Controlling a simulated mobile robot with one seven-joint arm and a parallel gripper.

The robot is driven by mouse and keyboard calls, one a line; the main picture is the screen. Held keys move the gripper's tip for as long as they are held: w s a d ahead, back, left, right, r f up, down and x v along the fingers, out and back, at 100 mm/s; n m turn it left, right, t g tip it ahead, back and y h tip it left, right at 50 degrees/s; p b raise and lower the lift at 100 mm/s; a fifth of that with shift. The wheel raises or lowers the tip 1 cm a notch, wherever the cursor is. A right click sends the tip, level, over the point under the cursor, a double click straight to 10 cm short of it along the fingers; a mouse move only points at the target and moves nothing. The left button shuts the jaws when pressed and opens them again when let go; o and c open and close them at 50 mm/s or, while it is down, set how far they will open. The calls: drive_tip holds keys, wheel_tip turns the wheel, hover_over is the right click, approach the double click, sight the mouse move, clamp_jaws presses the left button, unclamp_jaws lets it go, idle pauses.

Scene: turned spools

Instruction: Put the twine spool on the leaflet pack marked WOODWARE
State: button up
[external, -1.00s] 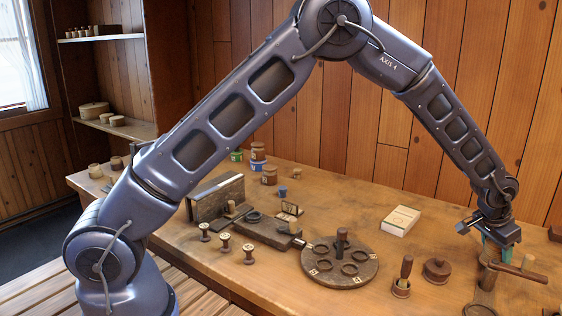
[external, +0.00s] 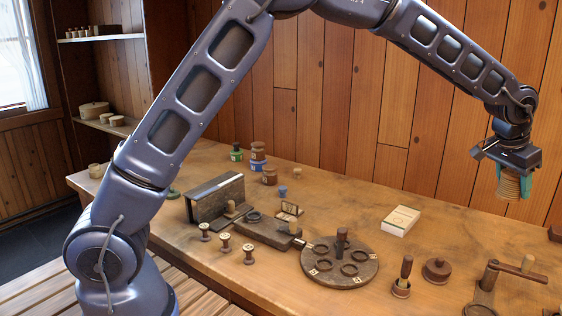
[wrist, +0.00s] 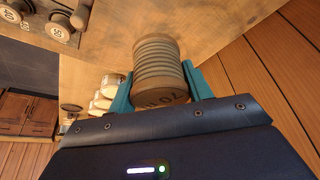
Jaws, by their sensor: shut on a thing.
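The twine spool (external: 509,187), ribbed and tan, is held in the air at the right of the external view. My gripper (external: 514,178) is shut on it, with teal fingers on either side. In the wrist view the spool (wrist: 158,68) sits between the fingers (wrist: 160,90), its dark end with partly legible lettering toward the camera. The leaflet pack (external: 401,220) is a white block with a tan printed top, lying on the bench left of and below my gripper. Its lettering is too small to read.
A round dark tray (external: 340,268) with rings and a peg lies left of the pack. The bench around the pack is clear.

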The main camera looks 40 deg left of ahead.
drive_tip(key=w+a+r+n+y, duration=0.1)
drive_tip(key=w+a+n, duration=0.1)
drive_tip(key=a, duration=0.4)
drive_tip(key=w+a+r+n, duration=0.1)
drive_tip(key=w+a, duration=0.2)
drive_tip(key=a, duration=0.3)
drive_tip(key=n+t+y, duration=0.1)
drive_tip(key=n, duration=0.3)
hover_over(405, 213)
drive_tip(key=s, duration=0.2)
drive_tip(key=f, duration=1.9)
drive_tip(key=shift+w, duration=0.25)
drive_tip(key=shift+f, duration=0.1)
drive_tip(key=o, duration=1)
